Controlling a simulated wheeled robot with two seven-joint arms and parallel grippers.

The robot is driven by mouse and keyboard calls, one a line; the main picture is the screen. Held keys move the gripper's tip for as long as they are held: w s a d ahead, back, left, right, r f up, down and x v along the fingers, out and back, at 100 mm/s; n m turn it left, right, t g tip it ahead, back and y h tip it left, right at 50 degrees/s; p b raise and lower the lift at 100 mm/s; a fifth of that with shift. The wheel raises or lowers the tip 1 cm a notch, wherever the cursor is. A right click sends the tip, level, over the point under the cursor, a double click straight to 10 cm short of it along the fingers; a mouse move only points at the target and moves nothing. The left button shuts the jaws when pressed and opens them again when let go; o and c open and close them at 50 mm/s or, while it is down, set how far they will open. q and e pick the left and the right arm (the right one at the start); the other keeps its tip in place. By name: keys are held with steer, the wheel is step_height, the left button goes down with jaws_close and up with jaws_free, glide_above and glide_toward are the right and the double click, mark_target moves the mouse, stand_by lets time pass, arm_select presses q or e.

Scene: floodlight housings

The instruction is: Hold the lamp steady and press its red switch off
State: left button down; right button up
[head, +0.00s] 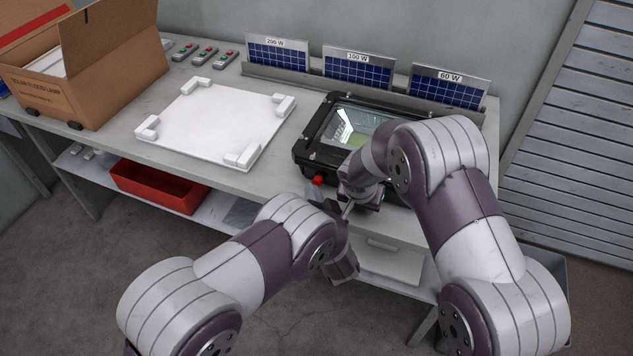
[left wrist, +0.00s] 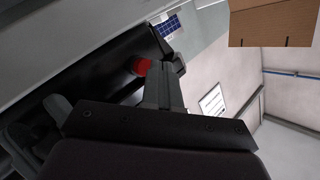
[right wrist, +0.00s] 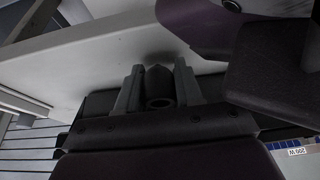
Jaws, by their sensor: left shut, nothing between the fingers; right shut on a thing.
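The lamp, a black floodlight housing (head: 308,147) with a glass front, lies on the table at the right. Its red switch (head: 317,180) is on the near left side and also shows in the left wrist view (left wrist: 141,65). My left gripper (head: 328,203) is shut and empty, its fingertips (left wrist: 162,72) right beside the switch; I cannot tell if they touch it. My right gripper (right wrist: 158,88) is shut on a dark rounded part of the lamp (right wrist: 158,103) at its near side. In the head view my right arm hides part of the lamp.
A white panel with corner blocks (head: 215,125) lies left of the lamp. Solar panels (head: 357,70) stand in a rail behind. A cardboard box (head: 100,75) and several small switch boxes (head: 206,54) are at the back left. A red bin (head: 160,187) is on the lower shelf.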

steer(key=shift+w+r, duration=0.1)
steer(key=shift+r, duration=0.05)
arm_select(q)
steer(key=s, duration=0.1)
steer(key=s+a, duration=0.1)
steer(key=s, duration=0.1)
steer(key=s+a, duration=0.1)
steer(key=shift+s+f, duration=0.1)
steer(key=shift+s, duration=0.25)
steer(key=shift+a, duration=0.1)
arm_select(e)
steer(key=o, duration=1.2)
